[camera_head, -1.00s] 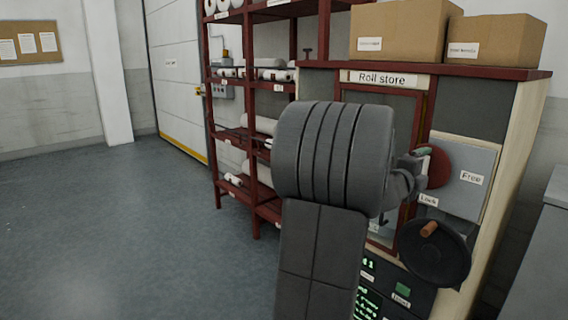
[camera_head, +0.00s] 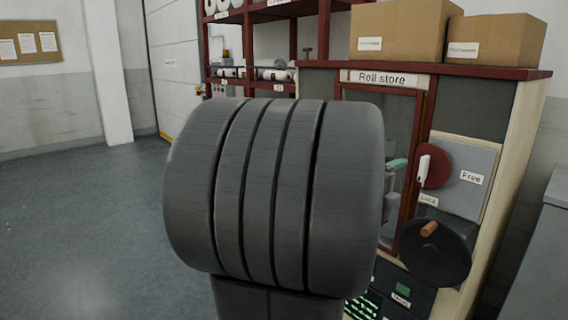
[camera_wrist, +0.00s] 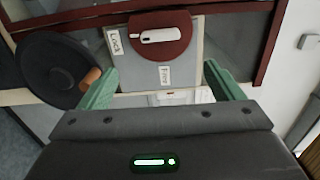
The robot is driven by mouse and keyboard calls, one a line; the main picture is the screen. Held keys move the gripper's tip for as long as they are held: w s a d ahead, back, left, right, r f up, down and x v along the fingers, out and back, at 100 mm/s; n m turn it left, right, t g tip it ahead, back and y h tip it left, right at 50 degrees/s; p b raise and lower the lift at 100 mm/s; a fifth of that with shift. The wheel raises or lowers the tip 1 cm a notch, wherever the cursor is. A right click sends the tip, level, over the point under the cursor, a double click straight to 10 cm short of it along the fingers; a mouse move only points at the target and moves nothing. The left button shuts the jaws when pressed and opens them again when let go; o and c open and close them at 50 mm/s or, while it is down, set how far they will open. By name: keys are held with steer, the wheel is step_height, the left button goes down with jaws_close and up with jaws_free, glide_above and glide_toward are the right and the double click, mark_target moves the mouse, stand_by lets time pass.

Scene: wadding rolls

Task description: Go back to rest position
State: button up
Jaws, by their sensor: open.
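My gripper shows in the wrist view (camera_wrist: 161,70) with its two green fingers spread wide and nothing between them. In the head view, part of a green finger (camera_head: 397,165) shows past my large grey arm joint, which hides the rest. The red disc (camera_head: 440,168) with a white lever (camera_head: 423,169) is on a grey plate (camera_head: 480,158) at the right, apart from the fingers. The lever stands near upright in the head view, its lower end towards the "Lock" label (camera_head: 428,200). The "Free" label (camera_head: 471,177) is to the right.
The "Roll store" cabinet (camera_head: 480,105) stands close on the right, with a black handwheel (camera_head: 435,262) below the plate and cardboard boxes (camera_head: 400,30) on top. A red shelf rack (camera_head: 240,85) with white rolls is behind. The floor (camera_head: 80,220) at the left is clear.

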mark_target(421, 169)
steer(key=x, duration=1.4)
steer(key=shift+w+d+r+n+p, duration=0.1)
steer(key=shift+w+r+n+p, duration=0.1)
steer(key=shift+n+p, duration=0.4)
steer(key=shift+s+r+n+p, duration=0.15)
steer(key=shift+n+p, duration=0.75)
steer(key=shift+n, duration=0.2)
steer(key=n+p, duration=0.4)
steer(key=n, duration=0.1)
steer(key=shift+n, duration=0.3)
steer(key=n+p, duration=0.6)
steer(key=p, duration=0.1)
steer(key=n+p, duration=0.2)
steer(key=p, duration=0.1)
steer(key=shift+a+n, duration=0.2)
steer(key=shift+n, duration=0.2)
steer(key=shift+f, duration=0.2)
